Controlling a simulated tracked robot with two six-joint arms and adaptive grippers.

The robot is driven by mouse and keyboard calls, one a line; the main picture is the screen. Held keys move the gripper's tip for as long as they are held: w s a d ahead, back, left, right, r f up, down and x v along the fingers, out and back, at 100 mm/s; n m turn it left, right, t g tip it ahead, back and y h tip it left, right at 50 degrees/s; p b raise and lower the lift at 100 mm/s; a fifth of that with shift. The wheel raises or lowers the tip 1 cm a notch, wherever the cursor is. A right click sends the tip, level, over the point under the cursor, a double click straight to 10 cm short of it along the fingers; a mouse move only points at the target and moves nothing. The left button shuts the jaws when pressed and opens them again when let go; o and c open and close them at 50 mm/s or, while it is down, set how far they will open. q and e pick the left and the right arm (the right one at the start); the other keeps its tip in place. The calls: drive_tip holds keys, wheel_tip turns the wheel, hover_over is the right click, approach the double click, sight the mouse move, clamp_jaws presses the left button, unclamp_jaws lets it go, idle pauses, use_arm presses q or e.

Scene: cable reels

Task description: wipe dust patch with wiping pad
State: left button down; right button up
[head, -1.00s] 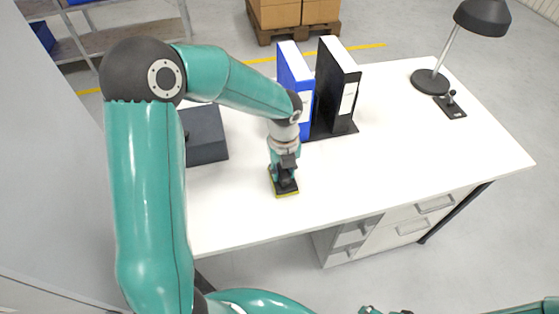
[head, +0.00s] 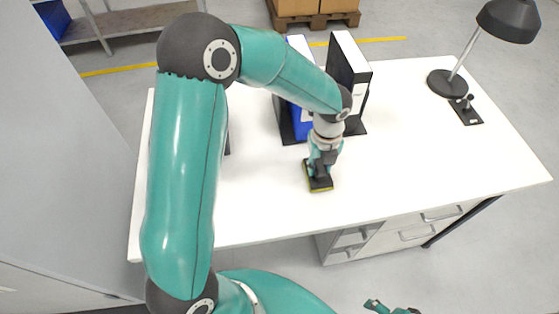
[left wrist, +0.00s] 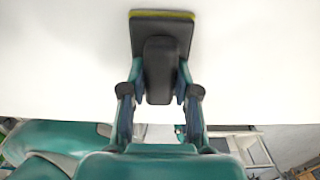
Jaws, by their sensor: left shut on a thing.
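The wiping pad (head: 320,186) is a dark block with a yellow layer along its bottom edge. It is down at the white desk top, in front of the binders; I cannot tell whether it touches. My left gripper (head: 321,168) is shut on its dark handle from above. In the left wrist view the pad (left wrist: 178,32) and my left gripper (left wrist: 160,88) show against the white surface, a finger on each side of the handle. No dust patch can be made out in either view. My right gripper (head: 390,308) shows only in part at the bottom edge, its jaws unclear.
A blue binder (head: 301,118) and a black binder (head: 348,70) stand behind the pad. A black lamp (head: 446,83) and a small joystick-like device (head: 467,108) are at the back right. The white desk (head: 430,150) is clear to the right of the pad.

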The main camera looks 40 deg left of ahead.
use_arm(q)
drive_tip(key=shift+w+d, duration=0.3)
wheel_tip(320, 180, up, 4)
drive_tip(key=p, duration=0.3)
drive_tip(key=shift+f, duration=0.1)
drive_tip(key=shift+w+d+r+p, duration=0.1)
drive_tip(key=shift+w+r+p, duration=0.1)
drive_tip(key=shift+r+p, duration=1.6)
drive_tip(key=shift+r, duration=0.3)
